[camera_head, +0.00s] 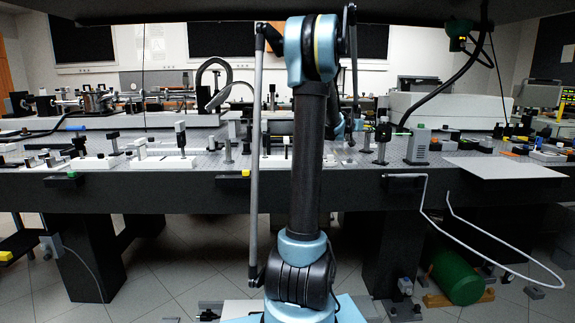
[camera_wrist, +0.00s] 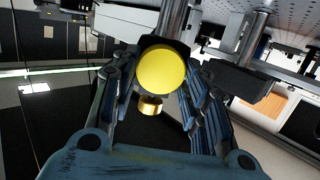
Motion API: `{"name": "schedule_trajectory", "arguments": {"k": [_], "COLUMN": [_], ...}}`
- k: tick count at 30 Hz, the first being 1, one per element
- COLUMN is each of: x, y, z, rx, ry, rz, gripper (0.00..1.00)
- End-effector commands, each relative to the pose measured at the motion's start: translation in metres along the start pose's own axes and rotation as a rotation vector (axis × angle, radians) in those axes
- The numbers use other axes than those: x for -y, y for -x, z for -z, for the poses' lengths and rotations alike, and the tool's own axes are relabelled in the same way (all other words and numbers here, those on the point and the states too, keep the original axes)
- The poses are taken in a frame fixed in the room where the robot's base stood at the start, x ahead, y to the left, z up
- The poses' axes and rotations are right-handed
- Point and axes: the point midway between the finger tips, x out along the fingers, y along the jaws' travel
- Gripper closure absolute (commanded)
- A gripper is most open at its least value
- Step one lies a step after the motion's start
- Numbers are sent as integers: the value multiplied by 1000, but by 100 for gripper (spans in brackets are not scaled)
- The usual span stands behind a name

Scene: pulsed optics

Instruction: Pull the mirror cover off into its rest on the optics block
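In the wrist view, a round yellow disc (camera_wrist: 164,69) with a dark surround faces the camera. I cannot tell whether the disc is the mirror cover or the mirror's face. A small brass-coloured cylinder (camera_wrist: 151,105) shows just below it. My gripper (camera_wrist: 160,82) has its fingers spread wide, one on each side of the disc and the brass piece. I see no clear contact between the fingers and the disc. In the head view my arm covers the middle of the optics table, and the gripper, the disc and the rest are hidden or too small to make out.
The perforated optics table (camera_head: 230,172) holds many posts and mounts on both sides of my arm. A grey box (camera_head: 418,146) and a flat white plate (camera_head: 490,168) are at right. A white bent rail (camera_head: 490,235) juts from the table's front.

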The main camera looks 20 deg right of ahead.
Motion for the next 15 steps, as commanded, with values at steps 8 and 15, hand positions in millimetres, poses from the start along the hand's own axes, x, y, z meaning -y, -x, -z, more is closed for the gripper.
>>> {"name": "schedule_trajectory", "arguments": {"k": [8,15], "x": [-1,-1], "y": [2,11], "z": [0,-2], "rx": [0,0], "ry": [0,0], "rz": [-2,-2], "gripper": [93,93]}}
